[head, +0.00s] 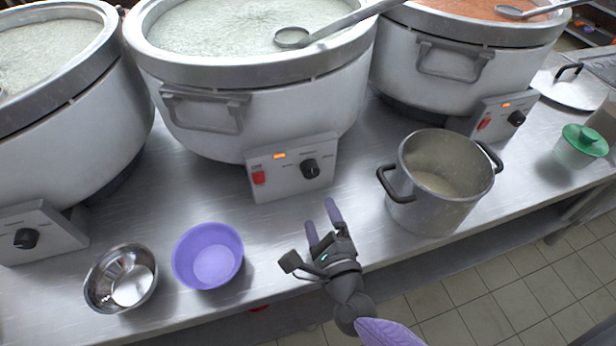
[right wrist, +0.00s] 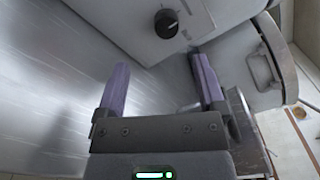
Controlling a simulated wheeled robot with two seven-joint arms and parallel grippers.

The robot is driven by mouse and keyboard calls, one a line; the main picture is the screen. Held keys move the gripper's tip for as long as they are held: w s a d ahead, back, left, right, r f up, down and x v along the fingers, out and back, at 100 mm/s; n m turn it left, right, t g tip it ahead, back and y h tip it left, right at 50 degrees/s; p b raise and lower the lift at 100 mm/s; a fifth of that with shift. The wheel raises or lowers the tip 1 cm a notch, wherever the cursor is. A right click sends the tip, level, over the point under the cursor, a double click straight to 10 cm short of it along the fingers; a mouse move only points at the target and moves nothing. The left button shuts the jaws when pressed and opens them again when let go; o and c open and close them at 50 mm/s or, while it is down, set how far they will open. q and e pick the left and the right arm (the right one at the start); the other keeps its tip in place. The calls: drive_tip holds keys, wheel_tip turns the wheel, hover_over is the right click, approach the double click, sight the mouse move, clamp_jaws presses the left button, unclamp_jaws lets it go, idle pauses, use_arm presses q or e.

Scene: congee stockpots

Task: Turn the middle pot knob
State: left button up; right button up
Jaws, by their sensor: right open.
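The middle pot (head: 250,90) is a large white stockpot with a wide metal rim and pale congee inside. Its control box (head: 290,170) on the front carries a black knob (head: 310,168), a red switch and a lit orange light. The knob also shows in the right wrist view (right wrist: 166,23), beyond the fingertips, with a pale pointer mark. My right gripper (head: 322,217) is open and empty, in front of and below the control box, apart from the knob. Its two purple fingers show spread in the right wrist view (right wrist: 160,78). My left gripper is not in view.
A steel saucepan (head: 440,205) with black handles stands right of my right gripper. A purple bowl (head: 208,256) and a metal bowl (head: 121,278) stand left of it. Other large pots flank the middle one. The counter before the control box is clear.

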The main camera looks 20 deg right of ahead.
sight(312, 175)
drive_tip(key=shift+w+d+f+m+h, duration=0.1)
drive_tip(key=shift+w+d+m+h, duration=0.3)
drive_tip(key=shift+m, duration=0.3)
drive_tip(key=w, duration=0.3)
drive_tip(key=w+b, duration=0.1)
drive_tip(key=w, duration=0.5)
drive_tip(key=shift+w+d+b, duration=0.1)
drive_tip(key=shift+d+b, duration=0.15)
drive_tip(key=shift+b, duration=0.05)
clamp_jaws()
drive_tip(key=shift+n, duration=0.4)
drive_tip(key=n, duration=0.6)
drive_tip(key=shift+n+t, duration=0.3)
drive_tip(key=shift+n, duration=0.1)
drive_tip(key=n+p, duration=0.1)
drive_tip(key=n, duration=0.5)
drive_tip(key=shift+f+n+y, duration=0.1)
drive_tip(key=shift+n+y, duration=0.3)
drive_tip(key=shift+n, duration=0.3)
